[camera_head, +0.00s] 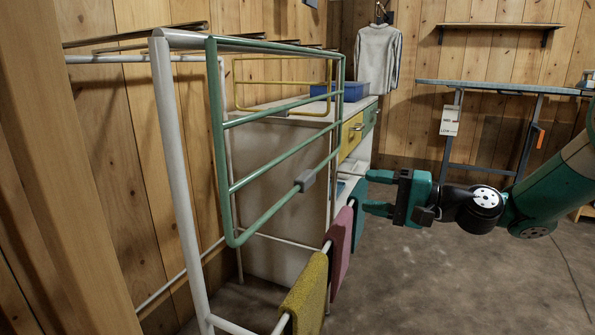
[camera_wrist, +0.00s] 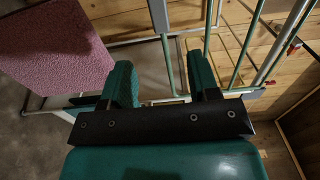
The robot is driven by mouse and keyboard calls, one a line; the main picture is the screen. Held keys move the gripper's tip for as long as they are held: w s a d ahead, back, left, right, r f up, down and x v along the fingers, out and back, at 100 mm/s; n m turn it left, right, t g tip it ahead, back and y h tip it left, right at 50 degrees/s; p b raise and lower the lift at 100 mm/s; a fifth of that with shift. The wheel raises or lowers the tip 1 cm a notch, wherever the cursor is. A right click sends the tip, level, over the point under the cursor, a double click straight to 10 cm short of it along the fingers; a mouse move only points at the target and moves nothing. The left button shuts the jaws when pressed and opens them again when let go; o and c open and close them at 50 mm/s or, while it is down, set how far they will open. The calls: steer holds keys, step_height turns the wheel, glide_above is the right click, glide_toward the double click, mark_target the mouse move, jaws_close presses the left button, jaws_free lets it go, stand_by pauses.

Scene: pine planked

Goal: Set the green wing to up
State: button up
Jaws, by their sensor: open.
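The green wing (camera_head: 221,150) is a tube frame with cross bars. It hangs down steeply from the top rail of a white drying rack (camera_head: 178,180). A grey grip (camera_head: 306,180) sits on its lowest bar. My gripper (camera_head: 366,191) is open and empty to the right of the wing, its fingers pointing left at about the grip's height, apart from it. In the wrist view, the grey grip (camera_wrist: 158,14) and its green bar show beyond my gripper (camera_wrist: 160,75), between the two fingers.
Yellow (camera_head: 305,290), pink (camera_head: 340,250) and teal towels hang on a low rail below the wing. A yellow frame (camera_head: 283,113) is behind it. A cabinet with a blue box (camera_head: 355,91) stands behind the rack. An ironing board (camera_head: 495,87) is at the back right.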

mark_target(311, 181)
steer(key=p+x, duration=0.3)
steer(key=x, duration=1.2)
steer(key=shift+s+f+p, duration=0.15)
steer(key=shift+p, duration=0.2)
steer(key=shift+w+a, duration=0.25)
steer(key=shift+a, duration=0.35)
jaws_close()
